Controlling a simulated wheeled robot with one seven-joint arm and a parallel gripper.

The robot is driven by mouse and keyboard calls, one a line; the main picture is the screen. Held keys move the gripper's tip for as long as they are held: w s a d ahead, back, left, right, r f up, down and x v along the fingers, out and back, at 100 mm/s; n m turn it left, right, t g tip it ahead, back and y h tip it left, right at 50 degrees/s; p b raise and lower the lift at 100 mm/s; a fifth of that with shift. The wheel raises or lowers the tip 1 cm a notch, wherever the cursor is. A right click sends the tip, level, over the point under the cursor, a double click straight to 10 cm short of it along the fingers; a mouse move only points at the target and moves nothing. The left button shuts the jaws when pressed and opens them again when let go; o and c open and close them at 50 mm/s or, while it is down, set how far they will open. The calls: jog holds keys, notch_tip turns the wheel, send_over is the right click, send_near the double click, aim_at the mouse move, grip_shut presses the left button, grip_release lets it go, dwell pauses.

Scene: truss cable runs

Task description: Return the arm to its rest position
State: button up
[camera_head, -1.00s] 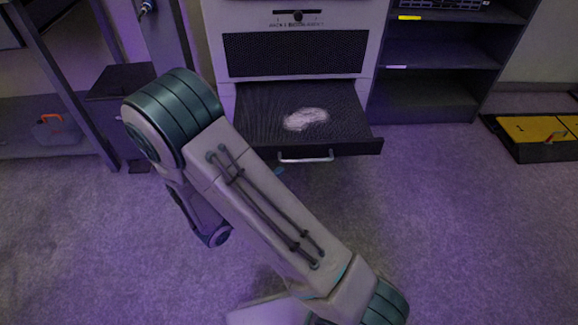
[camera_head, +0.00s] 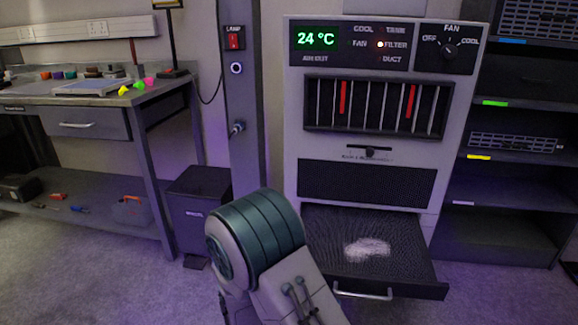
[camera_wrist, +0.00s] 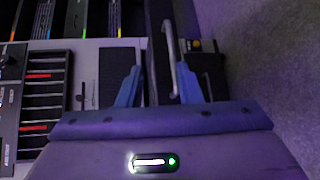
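My arm (camera_head: 262,245) rises from the bottom of the head view, in front of the cooling unit. My gripper does not show there. In the wrist view my gripper (camera_wrist: 158,70) has its two blue fingers spread wide apart, with nothing seen held between them. A light bar handle (camera_wrist: 171,45) shows in the gap between the fingers; I cannot tell how far beyond them it is.
The cooling unit (camera_head: 375,122) has its mesh tray (camera_head: 410,272) pulled out, with a pale grey patch (camera_head: 367,249) on it. A dark bin (camera_head: 198,212) and a workbench (camera_head: 85,122) stand left. Dark shelves (camera_head: 510,185) stand right.

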jog(key=s+d+r+m+g+y+p, duration=0.25)
jog(key=r+p, duration=0.25)
jog(key=r, duration=0.3)
jog(key=s+d+r+m+g+y+p, duration=0.1)
jog(key=s+d+r+g+p, duration=0.25)
jog(key=r, duration=0.55)
jog(key=s+d+r+m+g+y+p, duration=0.1)
jog(key=s+r+m+g+y+p, duration=0.15)
jog(key=r+p, duration=0.5)
jog(key=s+a+r+t+y+p, duration=0.1)
jog(key=s+r+t+y+p, duration=0.1)
jog(key=r+y+p, duration=0.2)
jog(key=s+a+r+m+t+y+p, duration=0.1)
jog(key=r+y+p, duration=0.3)
jog(key=r+p, duration=0.6)
notch_tip(320, 180, up, 10)
jog(key=shift+s+a+r+t+p, duration=0.1)
jog(key=shift+s+a+t+p, duration=0.1)
jog(key=shift+s+t+p, duration=0.35)
jog(key=shift+s, duration=0.2)
